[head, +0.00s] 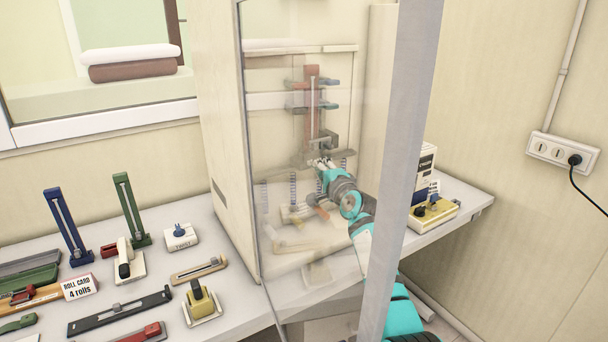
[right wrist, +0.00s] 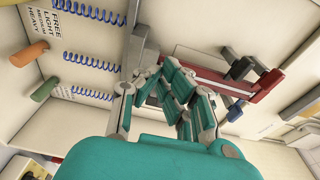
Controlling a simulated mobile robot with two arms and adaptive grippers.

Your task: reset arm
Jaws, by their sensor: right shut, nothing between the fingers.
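My right arm reaches in from the lower right in the head view, and its teal and grey gripper (head: 324,164) is inside the tall cream cabinet (head: 222,130). In the right wrist view the gripper (right wrist: 168,76) is shut with nothing held, near the red part (right wrist: 215,86). I cannot tell whether it touches anything. My left gripper is not in view.
Blue springs (right wrist: 88,10) and a label reading FREE, LIGHT, MEDIUM, HEAVY line the cabinet inside.

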